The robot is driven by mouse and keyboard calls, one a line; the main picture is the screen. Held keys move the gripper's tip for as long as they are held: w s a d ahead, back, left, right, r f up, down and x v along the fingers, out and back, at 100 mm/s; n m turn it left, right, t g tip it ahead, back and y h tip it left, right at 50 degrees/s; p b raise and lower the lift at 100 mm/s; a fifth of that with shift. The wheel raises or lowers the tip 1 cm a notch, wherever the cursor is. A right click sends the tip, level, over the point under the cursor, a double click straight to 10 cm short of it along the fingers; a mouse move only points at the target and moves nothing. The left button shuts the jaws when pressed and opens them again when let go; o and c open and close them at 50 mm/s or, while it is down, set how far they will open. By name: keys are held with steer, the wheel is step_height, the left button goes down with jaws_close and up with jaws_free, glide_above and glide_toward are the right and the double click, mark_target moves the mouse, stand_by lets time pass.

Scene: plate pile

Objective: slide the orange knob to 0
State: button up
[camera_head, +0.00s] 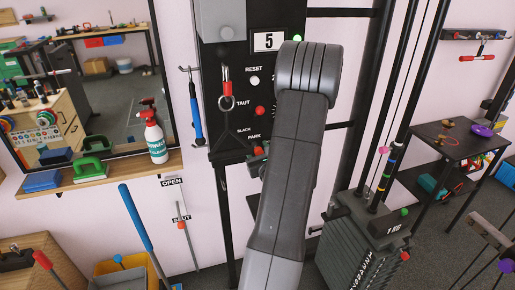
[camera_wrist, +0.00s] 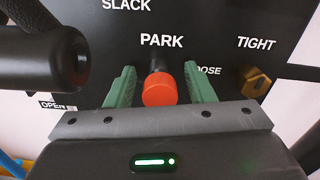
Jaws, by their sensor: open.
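In the wrist view an orange-red knob (camera_wrist: 160,90) on a dark stem stands out from the black panel, below the word PARK. The green fingers of my gripper (camera_wrist: 159,70) are open, one on each side of the knob, with visible gaps. In the head view the gripper is mostly hidden by my arm, near the panel's lower edge. A small red knob (camera_head: 260,110) shows higher on the black panel (camera_head: 213,85) there. I see no 0 mark in either view; part of the panel is behind my arm.
A brass hexagonal piece (camera_wrist: 255,82) sits right of the fingers, under TIGHT. A black cylinder (camera_wrist: 45,58) is close on the left. In the head view, a hook with a red handle (camera_head: 226,85) hangs left of my arm. A weight stack (camera_head: 365,235) stands right.

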steer(key=shift+c, duration=0.2)
jaws_close()
steer(key=shift+b+v, duration=0.9)
steer(key=shift+b, duration=0.05)
steer(key=shift+s+f, duration=0.1)
steer(key=shift+s, duration=0.2)
steer(key=shift+o, duration=0.2)
jaws_free()
steer(key=shift+s+d, duration=0.1)
